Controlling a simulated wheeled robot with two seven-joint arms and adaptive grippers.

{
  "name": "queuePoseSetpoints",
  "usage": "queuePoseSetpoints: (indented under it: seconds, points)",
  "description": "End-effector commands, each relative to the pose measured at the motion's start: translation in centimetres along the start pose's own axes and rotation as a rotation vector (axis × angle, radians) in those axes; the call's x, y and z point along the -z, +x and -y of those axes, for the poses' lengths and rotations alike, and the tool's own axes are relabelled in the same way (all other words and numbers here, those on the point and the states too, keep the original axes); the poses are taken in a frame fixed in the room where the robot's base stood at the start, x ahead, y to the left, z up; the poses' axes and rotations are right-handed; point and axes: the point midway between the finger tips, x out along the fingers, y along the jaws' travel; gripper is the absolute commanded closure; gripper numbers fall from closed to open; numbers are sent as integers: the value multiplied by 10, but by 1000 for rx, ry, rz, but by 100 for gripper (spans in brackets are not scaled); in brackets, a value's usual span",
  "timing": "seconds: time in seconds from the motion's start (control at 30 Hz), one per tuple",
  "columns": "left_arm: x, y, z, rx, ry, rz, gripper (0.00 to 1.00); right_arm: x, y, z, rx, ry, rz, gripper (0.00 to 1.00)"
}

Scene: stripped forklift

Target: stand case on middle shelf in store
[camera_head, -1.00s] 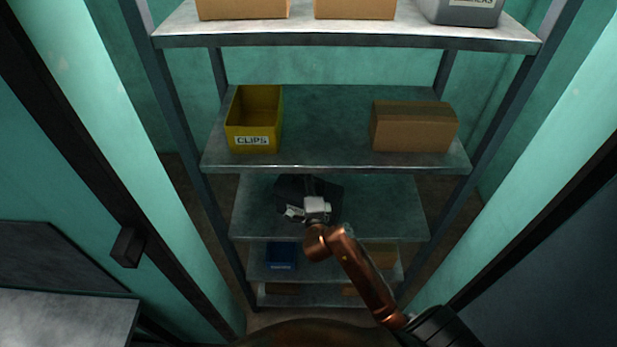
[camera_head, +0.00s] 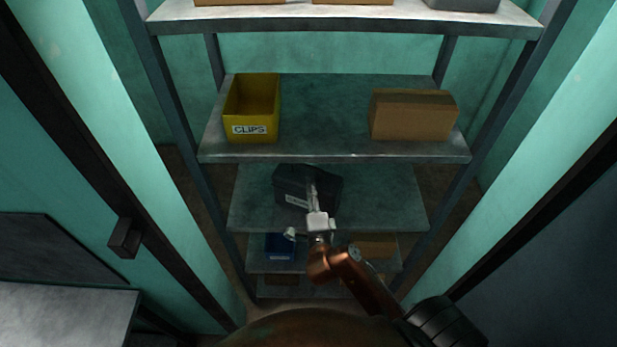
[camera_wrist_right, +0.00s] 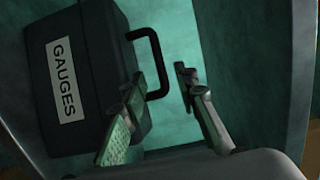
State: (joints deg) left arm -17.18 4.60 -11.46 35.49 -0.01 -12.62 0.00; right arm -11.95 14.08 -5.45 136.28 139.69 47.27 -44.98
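The dark case (camera_head: 290,183) stands on the middle shelf (camera_head: 385,196), left of the shelf's centre. In the right wrist view the case (camera_wrist_right: 88,30) shows a white GAUGES label and a black handle (camera_wrist_right: 143,34) on the side towards my gripper. My right gripper (camera_head: 313,192) is in front of the case in the head view. In the right wrist view its fingers (camera_wrist_right: 160,78) are apart and nothing is gripped. The handle's outer end appears between the fingertips, partly behind the left finger. I cannot tell whether they touch. My left gripper is out of view.
The shelf above holds a yellow CLIPS bin (camera_head: 252,108) and a cardboard box (camera_head: 413,115). A blue bin (camera_head: 279,246) and a box (camera_head: 374,246) sit on the shelf below. Rack posts and a doorway's sides flank my arm. The middle shelf is clear right of the case.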

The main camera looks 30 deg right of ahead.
Motion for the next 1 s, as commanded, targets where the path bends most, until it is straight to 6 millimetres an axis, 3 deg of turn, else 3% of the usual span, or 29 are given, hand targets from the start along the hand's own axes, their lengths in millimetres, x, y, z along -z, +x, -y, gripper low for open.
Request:
queuePoseSetpoints:
  seconds: [0.23,1.0]
  points:
    - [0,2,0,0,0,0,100,0,-23,0,0,0,0,72]
    - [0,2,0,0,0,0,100,0,-25,0,0,0,0,72]
